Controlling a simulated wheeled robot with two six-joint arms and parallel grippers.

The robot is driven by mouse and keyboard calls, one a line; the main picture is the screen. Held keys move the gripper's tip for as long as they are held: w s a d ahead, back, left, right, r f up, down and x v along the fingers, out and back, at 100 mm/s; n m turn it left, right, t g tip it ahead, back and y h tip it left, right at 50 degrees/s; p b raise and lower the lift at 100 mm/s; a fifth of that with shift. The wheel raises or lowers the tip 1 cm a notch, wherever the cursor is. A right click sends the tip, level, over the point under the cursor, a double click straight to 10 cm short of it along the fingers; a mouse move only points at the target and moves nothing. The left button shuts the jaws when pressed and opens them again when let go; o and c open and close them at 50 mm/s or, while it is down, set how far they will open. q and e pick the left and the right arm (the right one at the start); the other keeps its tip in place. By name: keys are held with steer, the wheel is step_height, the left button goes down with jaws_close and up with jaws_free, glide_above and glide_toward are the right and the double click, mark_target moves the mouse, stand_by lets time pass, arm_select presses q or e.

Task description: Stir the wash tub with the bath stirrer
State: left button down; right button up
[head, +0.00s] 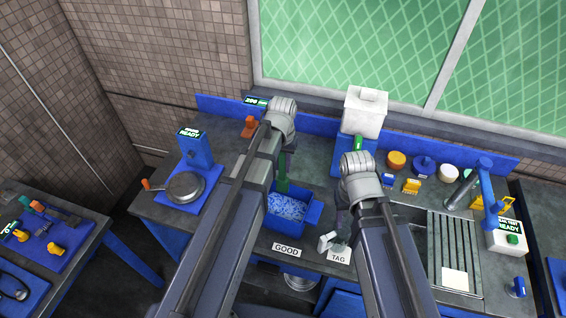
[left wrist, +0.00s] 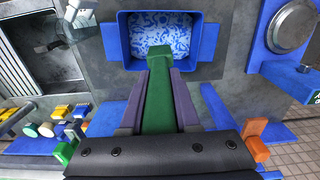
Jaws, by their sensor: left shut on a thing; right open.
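The wash tub (head: 286,226) is a blue open box on the grey bench, holding blue-and-white speckled contents; its rim also shows in the left wrist view (left wrist: 127,40). The green bath stirrer (head: 283,177) hangs down at the tub's far side. My left gripper (head: 283,154) is shut on it. In the left wrist view the stirrer (left wrist: 159,105) lies between both fingers of my left gripper (left wrist: 160,74). Its squared end overlaps the near part of the contents; whether it dips in, I cannot tell. My right gripper (head: 341,222) is open above the bench, right of the tub, partly hidden by its arm.
A pan (head: 185,186) on a blue stand is left of the tub. GOOD (head: 286,250) and TAG (head: 339,257) labels lie in front. A white box (head: 364,112) stands behind, with several small coloured items and a ribbed drainer (head: 450,240) to the right.

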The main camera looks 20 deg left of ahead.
arm_select(q)
steer(key=shift+w+f+b, duration=0.1)
steer(key=shift+f+b, duration=0.6)
steer(key=shift+f, duration=0.15)
step_height(320, 180, down, 16)
steer(key=b, duration=1.6)
steer(key=shift+s, duration=0.2)
